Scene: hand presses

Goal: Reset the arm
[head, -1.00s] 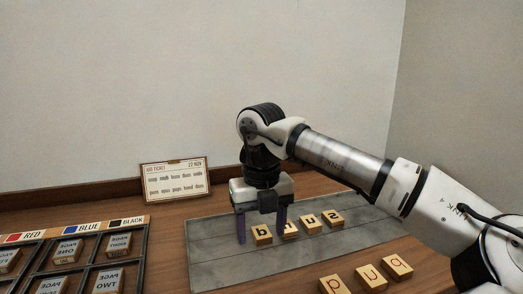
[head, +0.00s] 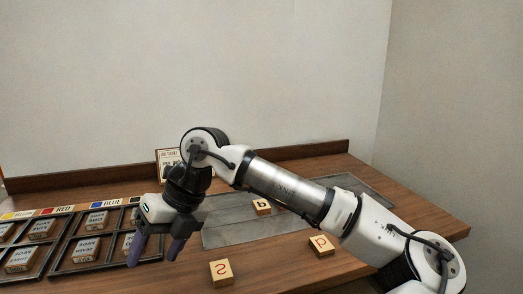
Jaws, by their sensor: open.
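My arm reaches in from the lower right. My gripper (head: 154,255) points down at the left, its two purple fingers apart with nothing between them. It is over the table between the type case and the grey plate (head: 226,235). Another block with a red letter (head: 321,245) lies below my forearm. My arm hides part of the plate.
The divided type case (head: 57,259) with labelled blocks and colour labels fills the left. A framed card (head: 168,160) stands at the back, mostly hidden by my arm. The wooden table (head: 422,217) is clear at the right. A wall rises behind.

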